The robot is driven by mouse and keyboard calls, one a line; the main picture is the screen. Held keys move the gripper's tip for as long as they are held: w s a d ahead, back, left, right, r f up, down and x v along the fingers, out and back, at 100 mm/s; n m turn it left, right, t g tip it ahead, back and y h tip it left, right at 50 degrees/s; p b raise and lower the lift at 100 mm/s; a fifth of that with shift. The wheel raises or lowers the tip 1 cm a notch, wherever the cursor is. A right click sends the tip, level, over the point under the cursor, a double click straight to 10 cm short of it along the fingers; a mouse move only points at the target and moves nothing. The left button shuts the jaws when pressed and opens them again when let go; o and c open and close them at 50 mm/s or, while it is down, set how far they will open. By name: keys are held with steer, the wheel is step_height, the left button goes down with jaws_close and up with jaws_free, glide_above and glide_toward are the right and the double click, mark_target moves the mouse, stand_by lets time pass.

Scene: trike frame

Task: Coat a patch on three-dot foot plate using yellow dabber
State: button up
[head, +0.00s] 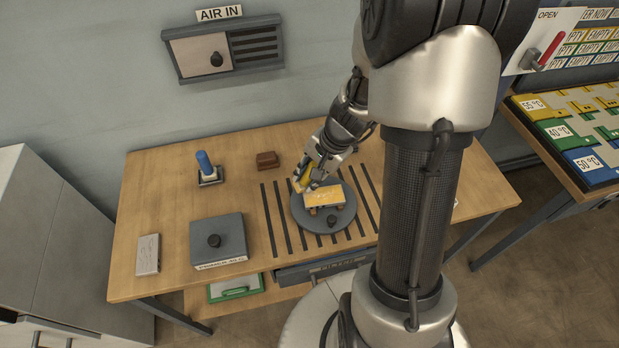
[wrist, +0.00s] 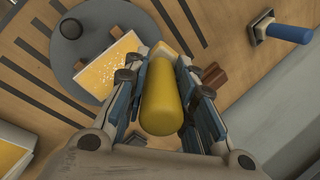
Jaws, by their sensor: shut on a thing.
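The yellow dabber (wrist: 163,98) is held between the fingers of my gripper (wrist: 165,72) in the wrist view. In the head view my gripper (head: 307,178) is shut on the yellow dabber (head: 304,181) at the back left edge of the plate. The foot plate (head: 323,196) lies on a round grey turntable (head: 338,222) with brown supports under it. In the wrist view the plate (wrist: 108,66) is yellow with white specks over part of its top. I cannot make out three dots on it, nor whether the dabber touches it.
A black knob (head: 332,222) stands on the turntable. A brown block (head: 267,160) and a blue-handled tool (head: 205,165) stand at the back left. A grey lidded box (head: 217,240) and a pale block (head: 148,254) are at the front left. Bare wood lies between them.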

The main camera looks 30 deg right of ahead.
steer(key=shift+r+p, duration=2.2)
steer(key=shift+r, duration=0.5)
